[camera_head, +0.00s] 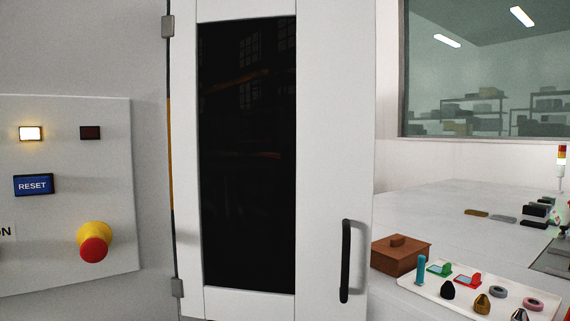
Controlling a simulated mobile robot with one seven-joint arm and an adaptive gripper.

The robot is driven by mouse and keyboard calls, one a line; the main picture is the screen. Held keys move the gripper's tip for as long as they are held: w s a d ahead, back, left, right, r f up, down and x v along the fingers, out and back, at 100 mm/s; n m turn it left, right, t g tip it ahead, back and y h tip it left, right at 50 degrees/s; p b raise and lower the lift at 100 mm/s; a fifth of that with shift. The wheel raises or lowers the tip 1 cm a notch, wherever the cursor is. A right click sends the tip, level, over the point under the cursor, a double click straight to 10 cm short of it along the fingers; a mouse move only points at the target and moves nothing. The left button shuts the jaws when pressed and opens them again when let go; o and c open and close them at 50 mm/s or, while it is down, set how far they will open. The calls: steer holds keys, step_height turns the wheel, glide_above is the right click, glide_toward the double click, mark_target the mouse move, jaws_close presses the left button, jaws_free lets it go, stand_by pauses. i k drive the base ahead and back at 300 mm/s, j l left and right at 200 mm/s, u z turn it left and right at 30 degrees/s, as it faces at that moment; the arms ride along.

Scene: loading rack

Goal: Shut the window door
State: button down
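The window door (335,120) is a tall white panel with a dark glass pane (247,160). It fills the middle of the head view. Its hinges (168,27) are on the left edge, and a black upright handle (345,262) is at the lower right. A narrow dark and orange gap shows along the hinge side, and the door seems to stand swung out from its frame. How far it is open is hard to tell. My gripper is not in view.
A control panel (60,245) with a blue reset button (33,185) and a red stop button (94,248) is at left. At right, a pale worktop (440,205) holds a brown box (400,256) and a white tray (420,291) of small parts, close to the door's handle side.

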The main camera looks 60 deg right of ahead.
mark_target(273, 102)
steer(key=z, duration=1.6)
